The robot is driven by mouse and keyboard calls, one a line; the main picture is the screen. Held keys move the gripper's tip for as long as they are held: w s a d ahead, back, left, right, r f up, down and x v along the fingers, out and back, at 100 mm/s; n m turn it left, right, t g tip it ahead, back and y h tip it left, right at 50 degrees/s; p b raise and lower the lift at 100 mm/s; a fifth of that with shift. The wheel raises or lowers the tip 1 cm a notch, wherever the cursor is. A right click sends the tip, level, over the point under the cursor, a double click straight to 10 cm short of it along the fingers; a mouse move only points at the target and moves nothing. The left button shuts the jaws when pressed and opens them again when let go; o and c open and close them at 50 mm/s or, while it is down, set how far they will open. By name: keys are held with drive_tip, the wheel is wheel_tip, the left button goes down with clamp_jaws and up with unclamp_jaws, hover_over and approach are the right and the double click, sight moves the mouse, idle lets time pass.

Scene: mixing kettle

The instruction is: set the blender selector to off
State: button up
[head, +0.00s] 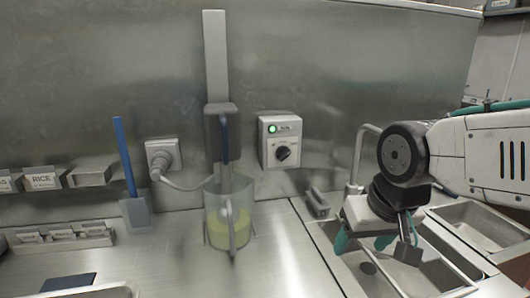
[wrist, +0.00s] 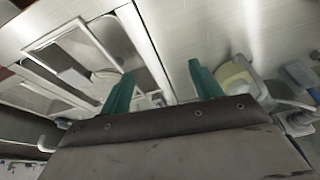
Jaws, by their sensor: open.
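The blender control box (head: 280,141) is on the steel back wall, with a lit green light (head: 272,129) at its upper left and a round black selector knob (head: 283,153) below. The knob's pointer slants; its label is too small to read. The blender (head: 222,140) hangs left of the box on a vertical rail, its shaft down in a clear jug (head: 228,217) of yellowish liquid. The jug also shows in the wrist view (wrist: 236,74). My gripper (head: 375,241) is open and empty, over the sinks, right of and below the box. Its green fingers (wrist: 160,90) are spread in the wrist view.
A faucet (head: 358,158) rises between the box and my arm. The sinks (head: 435,275) lie under my gripper. A plugged socket (head: 163,155) with a cable and a blue-handled spatula (head: 127,170) are left. The wall directly before the knob is clear.

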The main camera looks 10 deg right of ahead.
drive_tip(key=w+a+f+m+t, duration=0.15)
drive_tip(key=w+m+t, duration=0.4)
drive_tip(key=w, duration=1.35)
drive_tip(key=m+t, duration=0.2)
drive_tip(key=t, duration=0.7)
approach(286, 156)
drive_tip(key=shift+w+a+r, duration=0.1)
drive_tip(key=shift+w+r, duration=0.05)
drive_tip(key=shift+w, duration=4.05)
